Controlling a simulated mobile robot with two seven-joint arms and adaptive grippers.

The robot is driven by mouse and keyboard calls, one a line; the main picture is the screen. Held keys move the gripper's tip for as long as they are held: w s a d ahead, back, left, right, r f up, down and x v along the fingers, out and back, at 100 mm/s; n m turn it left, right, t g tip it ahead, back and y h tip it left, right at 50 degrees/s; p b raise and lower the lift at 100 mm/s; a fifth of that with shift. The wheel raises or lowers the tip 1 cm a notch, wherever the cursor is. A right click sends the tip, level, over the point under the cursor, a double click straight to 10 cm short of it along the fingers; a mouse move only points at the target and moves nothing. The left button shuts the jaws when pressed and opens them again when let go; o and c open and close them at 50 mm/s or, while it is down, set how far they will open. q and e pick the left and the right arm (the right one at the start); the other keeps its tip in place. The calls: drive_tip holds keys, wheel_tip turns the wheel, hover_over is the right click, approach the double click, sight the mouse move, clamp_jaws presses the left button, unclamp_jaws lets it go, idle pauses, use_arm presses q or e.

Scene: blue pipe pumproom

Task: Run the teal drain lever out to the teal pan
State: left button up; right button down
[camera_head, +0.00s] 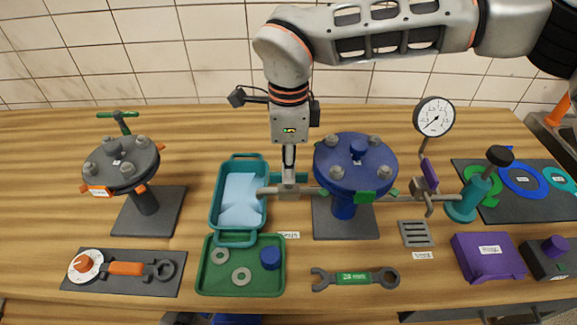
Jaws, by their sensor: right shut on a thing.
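The teal pan (216,205) stands left of centre on the bench, with a light-blue surface inside it. A grey drain pipe (307,191) runs across from the blue flanged housing, and its left end reaches over the pan's right rim. The teal drain lever (301,178) shows as a teal piece just behind the pipe, partly covered by my right gripper. My right gripper (288,184) points down at the pipe, between pan and blue housing, and is shut on the lever; its fingertips are hard to make out. My left gripper is not in view.
A blue flanged housing (356,166) stands close right of my gripper; a gauge (434,117) rises beyond it. A grey flanged housing (121,165) is at left. A green tray (243,284) and a wrench (355,279) lie in front. Open bench shows behind the pan.

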drive_tip(key=shift+r, duration=0.1)
drive_tip(key=c, duration=2.2)
unclamp_jaws()
drive_tip(key=shift+o, duration=0.2)
wheel_tip(320, 180, up, 12)
